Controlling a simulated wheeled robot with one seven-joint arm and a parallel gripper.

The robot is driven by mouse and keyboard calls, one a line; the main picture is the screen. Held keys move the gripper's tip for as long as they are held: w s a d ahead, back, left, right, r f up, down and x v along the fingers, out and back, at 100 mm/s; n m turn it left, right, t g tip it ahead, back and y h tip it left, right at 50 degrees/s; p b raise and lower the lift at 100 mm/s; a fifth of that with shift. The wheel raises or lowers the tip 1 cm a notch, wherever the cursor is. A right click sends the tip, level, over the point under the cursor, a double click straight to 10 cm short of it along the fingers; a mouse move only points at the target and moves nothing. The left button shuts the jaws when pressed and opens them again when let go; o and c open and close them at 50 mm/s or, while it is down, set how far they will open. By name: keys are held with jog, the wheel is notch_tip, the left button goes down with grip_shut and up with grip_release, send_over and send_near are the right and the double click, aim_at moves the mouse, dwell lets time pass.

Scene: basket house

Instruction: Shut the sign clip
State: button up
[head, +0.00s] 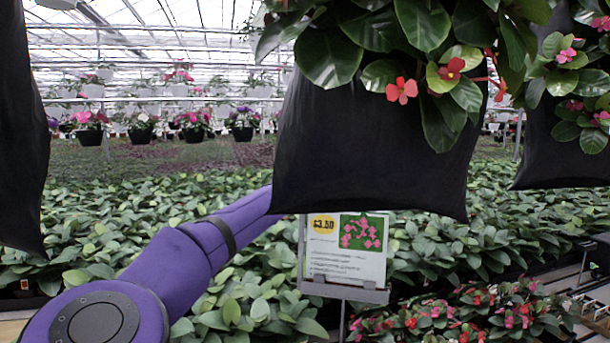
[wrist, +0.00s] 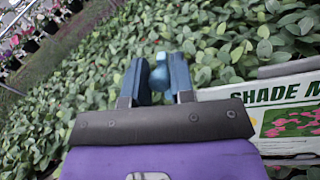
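The price sign (head: 345,248), white with a yellow $3.50 tag and a pink flower picture, stands upright. A grey clip or holder (head: 345,292) runs along its lower edge on a thin post. In the wrist view the sign (wrist: 290,118) shows at the right, cut off by the frame, with a grey bar (wrist: 288,69) along its upper edge. I cannot tell whether the clip is open or shut. My gripper (wrist: 157,62) is left of the sign, apart from it, its dark blue fingers spread. A rounded light-blue piece shows between them; I cannot tell what it is. In the head view my gripper is hidden behind a black bag.
A black hanging bag (head: 370,150) with red flowers hangs just above the sign. Other black bags hang at the left (head: 22,130) and right (head: 560,145). Leafy plants (head: 130,210) cover the bed. Red-flowered plants (head: 460,315) grow at lower right.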

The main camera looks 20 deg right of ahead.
grip_shut()
jog(key=shift+s+d+f+m+g+h, duration=0.15)
jog(key=shift+s+d+f+m+h, duration=0.25)
jog(key=shift+m, duration=1.6)
jog(key=shift+s+d+f+m+g+h, duration=0.2)
jog(key=shift+d+f+m+h, duration=0.2)
jog(key=shift+m, duration=1.6)
jog(key=shift+s+d+f+m+g+h, duration=0.15)
jog(key=shift+s+d+f+m+h, duration=0.25)
jog(key=shift+m, duration=1.6)
jog(key=shift+w+f, duration=0.1)
jog(key=o, duration=0.9)
grip_release()
jog(key=shift+c, duration=0.2)
